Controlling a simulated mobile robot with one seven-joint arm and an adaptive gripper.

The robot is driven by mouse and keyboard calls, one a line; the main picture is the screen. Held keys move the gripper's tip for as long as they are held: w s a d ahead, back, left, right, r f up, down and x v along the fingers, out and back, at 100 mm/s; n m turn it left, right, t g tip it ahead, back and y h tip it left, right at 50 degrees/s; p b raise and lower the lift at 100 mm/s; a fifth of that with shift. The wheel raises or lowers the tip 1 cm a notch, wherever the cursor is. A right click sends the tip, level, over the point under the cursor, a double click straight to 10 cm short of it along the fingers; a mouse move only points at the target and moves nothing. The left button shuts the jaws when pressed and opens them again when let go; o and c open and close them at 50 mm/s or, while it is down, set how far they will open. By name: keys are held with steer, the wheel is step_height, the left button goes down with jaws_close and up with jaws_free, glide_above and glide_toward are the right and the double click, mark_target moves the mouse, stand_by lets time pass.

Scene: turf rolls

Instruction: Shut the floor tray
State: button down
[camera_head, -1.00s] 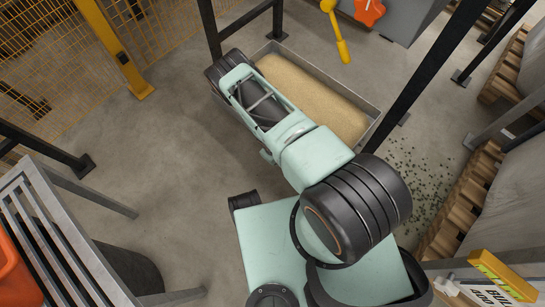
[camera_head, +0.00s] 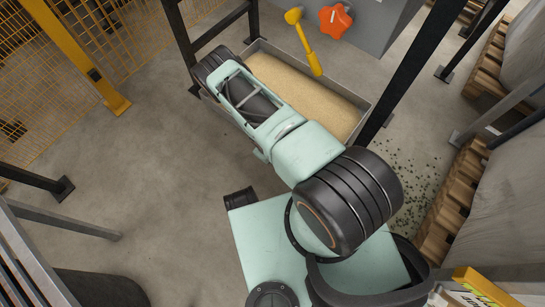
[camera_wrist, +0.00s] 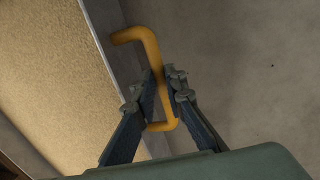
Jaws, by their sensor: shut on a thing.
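The floor tray (camera_head: 364,116) is a grey, thin-walled box of pale tan grainy stuff, low at the floor between black posts. Its rim also shows in the wrist view (camera_wrist: 118,62). A bent yellow handle (camera_wrist: 135,34) stands out from the tray's front wall. My gripper (camera_wrist: 160,92) is shut on this handle, with a finger on each side of the bar. In the head view my arm covers part of the tray's near side, and the handle and fingertips are hidden.
Black posts (camera_head: 415,68) flank the tray. A yellow lever (camera_head: 304,42) and an orange knob (camera_head: 335,19) are above it. A yellow fence post (camera_head: 85,58) stands left, wooden pallets (camera_head: 452,200) right. Bare floor (camera_head: 150,165) lies left of my arm.

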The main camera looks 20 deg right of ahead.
steer(key=shift+w+d, duration=0.15)
steer(key=shift+d, duration=0.2)
steer(key=c, duration=2)
jaws_free()
steer(key=shift+o, duration=0.2)
steer(key=shift+a, duration=0.1)
steer(key=shift+r, duration=0.3)
step_height(320, 180, up, 7)
steer(key=a, duration=0.1)
steer(key=shift+s, duration=0.45)
steer(key=shift+a+f, duration=0.1)
